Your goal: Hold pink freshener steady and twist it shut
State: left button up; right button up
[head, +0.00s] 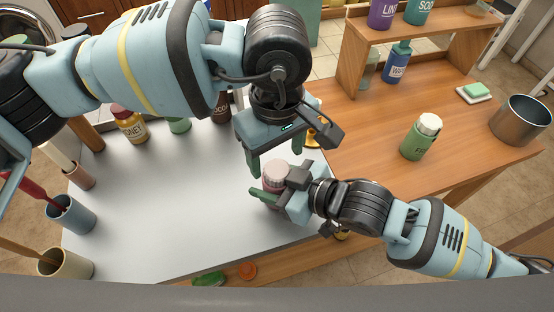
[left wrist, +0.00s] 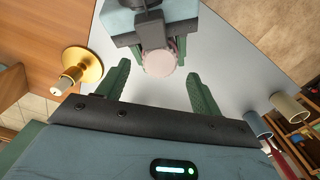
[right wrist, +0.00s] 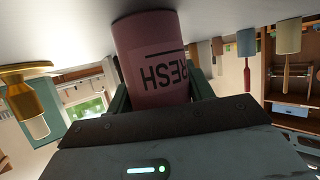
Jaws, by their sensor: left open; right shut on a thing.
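The pink freshener (head: 271,190) stands on the white tabletop with a pale pink cap (head: 276,168) on top. My right gripper (head: 268,197) is shut around its body from the right. In the right wrist view the pink freshener (right wrist: 153,62) sits between the fingers, its "FRESH" label upside down. My left gripper (head: 275,165) is open above the bottle and points down, its fingers apart. In the left wrist view the round cap (left wrist: 160,64) lies just beyond and between the open fingers (left wrist: 156,85), not touched by them. Whether the cap is fully screwed down cannot be told.
A gold holder (left wrist: 78,68) stands close to the bottle. A honey jar (head: 131,125) and other bottles line the far edge. Utensil cups (head: 70,215) stand at the left. A green bottle (head: 421,138) and metal pot (head: 521,120) are on the right wooden table. The middle white surface is clear.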

aim_at(277, 169)
pick_arm(q)
notch_tip(277, 169, up, 8)
jog(key=shift+r, duration=0.25)
